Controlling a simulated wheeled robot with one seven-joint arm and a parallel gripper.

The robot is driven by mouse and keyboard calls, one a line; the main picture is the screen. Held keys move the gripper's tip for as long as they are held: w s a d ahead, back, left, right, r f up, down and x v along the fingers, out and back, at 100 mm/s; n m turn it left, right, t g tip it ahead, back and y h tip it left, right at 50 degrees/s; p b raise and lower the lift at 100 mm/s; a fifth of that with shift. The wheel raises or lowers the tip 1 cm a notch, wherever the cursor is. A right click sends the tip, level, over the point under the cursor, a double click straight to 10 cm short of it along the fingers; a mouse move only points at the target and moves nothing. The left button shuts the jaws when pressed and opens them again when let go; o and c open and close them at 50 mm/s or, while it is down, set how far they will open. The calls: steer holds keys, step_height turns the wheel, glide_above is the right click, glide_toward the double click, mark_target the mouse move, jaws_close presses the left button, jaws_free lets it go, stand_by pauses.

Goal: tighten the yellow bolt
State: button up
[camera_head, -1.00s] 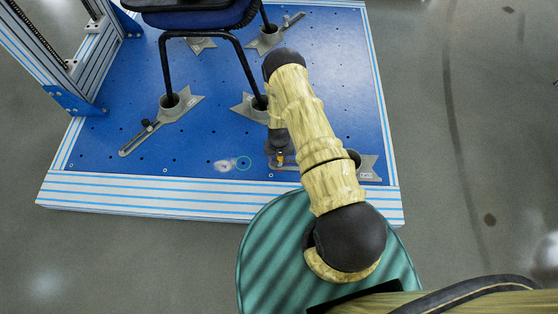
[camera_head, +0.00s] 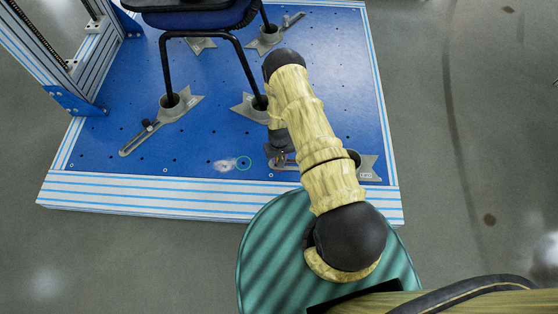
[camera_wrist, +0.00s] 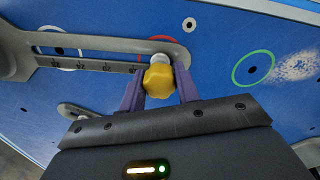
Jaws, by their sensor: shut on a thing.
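The yellow bolt (camera_wrist: 158,80) shows in the wrist view between the two purple fingers of my gripper (camera_wrist: 158,88). The fingers are shut on its head, one on each side. A pale round collar (camera_wrist: 160,58) sits beyond the bolt, at the end of the slot in a grey metal bracket (camera_wrist: 110,48) with scale marks. In the head view my gripper (camera_head: 281,158) is low over the near right part of the blue plate, beside the slotted bracket (camera_head: 290,167). My arm hides most of the bolt there.
The blue plate (camera_head: 200,130) has many small holes and a striped near edge. A chair frame (camera_head: 205,36) stands on it in grey foot brackets (camera_head: 180,104). A metal upright (camera_head: 85,60) rises at the left. A green circle (camera_head: 243,163) marks a hole left of my gripper.

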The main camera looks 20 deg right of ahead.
steer(key=m, duration=0.2)
steer(key=shift+m, duration=0.4)
steer(key=m, duration=0.4)
steer(key=o, duration=1)
steer(key=shift+r, duration=0.1)
step_height(320, 180, up, 17)
steer(key=p, duration=0.6)
